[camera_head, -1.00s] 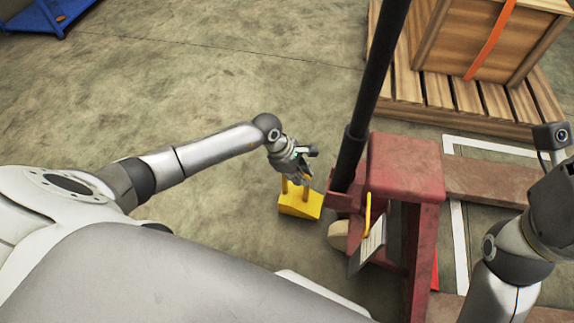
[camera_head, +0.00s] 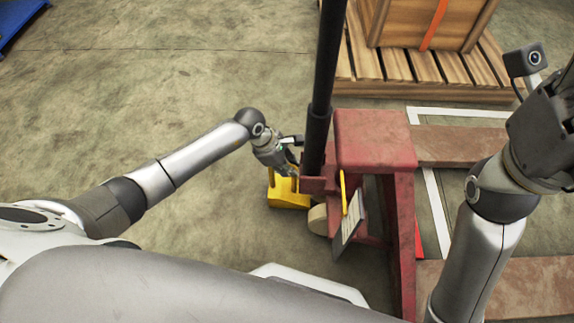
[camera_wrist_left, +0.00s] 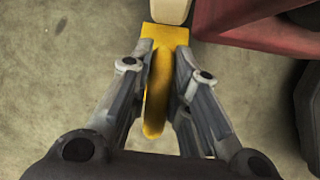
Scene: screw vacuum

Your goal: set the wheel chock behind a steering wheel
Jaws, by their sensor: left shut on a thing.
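The yellow wheel chock (camera_head: 288,196) is on or just above the concrete floor, left of the red pallet jack; I cannot tell if it touches the floor. My left gripper (camera_head: 285,169) is shut on the chock's upright handle, which also shows between the fingers in the left wrist view (camera_wrist_left: 158,85). The pale steering wheel (camera_head: 318,219) is under the jack's left side, close to the chock's right end. In the left wrist view the wheel (camera_wrist_left: 167,10) is at the top edge, against or very near the chock's far end. My right gripper is not clearly visible; its arm rises at the right.
The red pallet jack (camera_head: 375,140) with its black handle (camera_head: 320,90) stands just right of my left gripper. Its forks (camera_head: 465,145) extend right. A wooden crate (camera_head: 432,22) sits on a pallet (camera_head: 425,80) at the back. The floor at left is clear.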

